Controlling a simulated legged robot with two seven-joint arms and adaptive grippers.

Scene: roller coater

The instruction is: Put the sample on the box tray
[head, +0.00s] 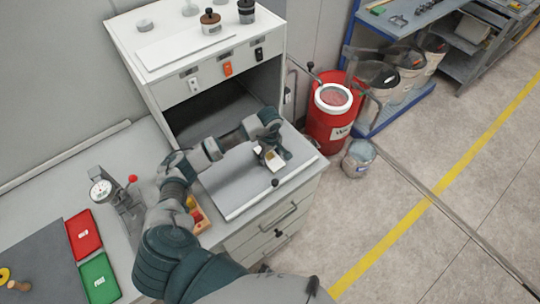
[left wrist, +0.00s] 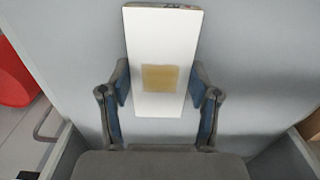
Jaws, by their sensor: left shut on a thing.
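The sample is a flat white panel (left wrist: 160,38) with a tan square patch, upright in the left wrist view; it shows small in the head view (head: 272,160). My left gripper (left wrist: 160,88) is shut on it, one finger on each long edge; in the head view the gripper (head: 268,154) is over the machine's flat grey bed (head: 238,199). I cannot tell whether the panel touches the bed. A red tray (head: 84,238) and a green tray (head: 101,284) lie on the left bench. A small orange-brown box (head: 201,216) is partly hidden behind my left arm. My right gripper is not in view.
The white machine (head: 190,88) rises behind the bed, its opening dark. A dial gauge stand (head: 104,190) is on the left bench (head: 50,185). A red bin (head: 328,125) and a small bucket (head: 358,155) stand on the floor to the right.

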